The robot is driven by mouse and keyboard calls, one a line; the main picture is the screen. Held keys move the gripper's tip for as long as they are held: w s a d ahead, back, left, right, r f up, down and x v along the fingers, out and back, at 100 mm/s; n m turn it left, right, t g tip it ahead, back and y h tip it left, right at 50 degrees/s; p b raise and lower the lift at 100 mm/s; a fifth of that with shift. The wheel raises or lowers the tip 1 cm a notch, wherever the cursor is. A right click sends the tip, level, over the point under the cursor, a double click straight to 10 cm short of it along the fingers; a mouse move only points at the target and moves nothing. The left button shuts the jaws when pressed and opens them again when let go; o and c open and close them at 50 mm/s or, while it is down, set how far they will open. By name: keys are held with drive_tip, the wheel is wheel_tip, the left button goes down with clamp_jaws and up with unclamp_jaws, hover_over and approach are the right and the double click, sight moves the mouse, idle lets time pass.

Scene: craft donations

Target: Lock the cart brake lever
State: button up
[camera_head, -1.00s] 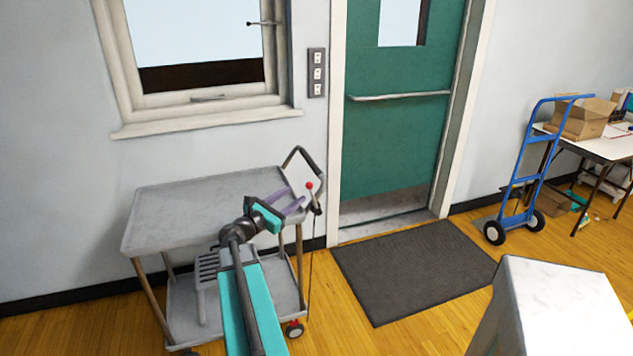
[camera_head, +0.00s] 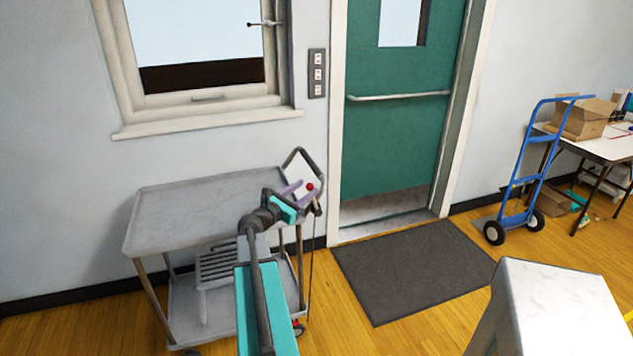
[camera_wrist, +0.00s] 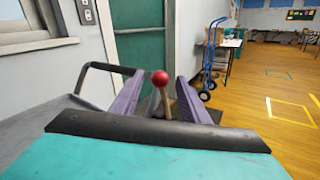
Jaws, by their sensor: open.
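The grey cart (camera_head: 200,205) stands under the window, its push handle (camera_head: 301,160) at the right end. The brake lever has a red ball knob (camera_head: 310,187) and stands at the cart's right end. In the wrist view the red knob (camera_wrist: 160,78) tops a tan stem that shows between the two purple fingers. My gripper (camera_head: 297,193) is open, with its fingers on either side of the lever in the wrist view. I cannot tell whether either finger touches it. The lever's lower part is hidden behind my gripper.
A green door (camera_head: 395,130) with a push bar is behind, with a dark mat (camera_head: 412,270) in front. A blue hand truck (camera_head: 527,175) and a table (camera_head: 600,148) with boxes stand at the right. A grey-white block (camera_head: 550,310) is at the lower right.

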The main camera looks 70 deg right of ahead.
drive_tip(key=p+x, duration=0.1)
drive_tip(key=x, duration=0.6)
drive_tip(key=shift+d, duration=0.1)
clamp_jaws()
idle(0.3)
